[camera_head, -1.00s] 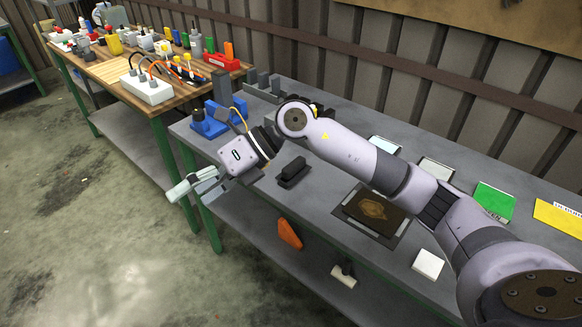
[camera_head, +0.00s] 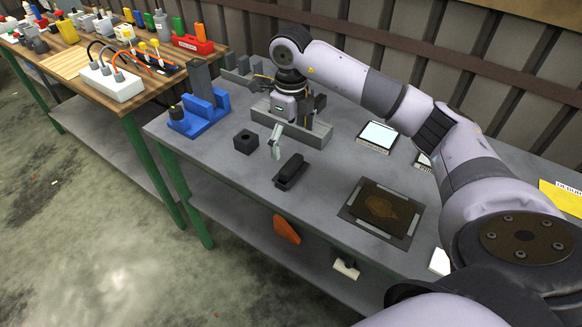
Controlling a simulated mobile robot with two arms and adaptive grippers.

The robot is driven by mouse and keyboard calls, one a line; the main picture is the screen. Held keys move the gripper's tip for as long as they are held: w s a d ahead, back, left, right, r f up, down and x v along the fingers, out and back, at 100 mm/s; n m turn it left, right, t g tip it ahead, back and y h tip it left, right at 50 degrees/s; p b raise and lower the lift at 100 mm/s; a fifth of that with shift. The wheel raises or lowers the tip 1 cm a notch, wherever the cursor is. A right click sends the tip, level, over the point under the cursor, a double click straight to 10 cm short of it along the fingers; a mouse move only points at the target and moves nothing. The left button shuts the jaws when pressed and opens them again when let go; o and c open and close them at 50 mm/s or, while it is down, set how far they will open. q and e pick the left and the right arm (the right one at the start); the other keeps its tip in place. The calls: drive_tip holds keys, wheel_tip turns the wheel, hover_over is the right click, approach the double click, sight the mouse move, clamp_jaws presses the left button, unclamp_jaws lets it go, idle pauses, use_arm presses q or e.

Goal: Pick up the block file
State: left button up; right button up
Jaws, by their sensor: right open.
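A long black block with a raised grip (camera_head: 290,171) lies on the grey table; it looks like the block file, though I cannot be sure. A small black cube with a hole in its top (camera_head: 246,142) sits to its left. My right gripper (camera_head: 276,152) points downward above the table, between the cube and the long block and a little behind them. It is open and holds nothing. One pale finger shows clearly; the other is mostly hidden. My left gripper is out of view.
A grey slotted holder (camera_head: 313,137) stands just behind my right gripper. A blue stand (camera_head: 201,117) is at the left. A dark plate with a brown top (camera_head: 382,212) and a pale-screened device (camera_head: 377,136) lie to the right. The front table edge is near.

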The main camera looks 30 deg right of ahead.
sight(291, 163)
wheel_tip(291, 163, down, 4)
drive_tip(key=shift+r+p, duration=0.1)
drive_tip(key=shift+p, duration=0.2)
drive_tip(key=shift+f, duration=0.35)
wheel_tip(291, 163, down, 4)
drive_tip(key=shift+d+r+p, duration=0.1)
drive_tip(key=shift+r+p, duration=0.05)
drive_tip(key=shift+p, duration=0.75)
drive_tip(key=shift+f, duration=0.35)
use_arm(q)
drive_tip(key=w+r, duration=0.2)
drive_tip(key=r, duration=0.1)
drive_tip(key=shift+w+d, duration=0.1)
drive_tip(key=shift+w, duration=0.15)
use_arm(e)
drive_tip(key=shift+w, duration=0.1)
drive_tip(key=shift+c, duration=0.2)
drive_tip(key=c, duration=0.7)
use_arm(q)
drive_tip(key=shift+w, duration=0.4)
use_arm(e)
drive_tip(key=c, duration=0.7)
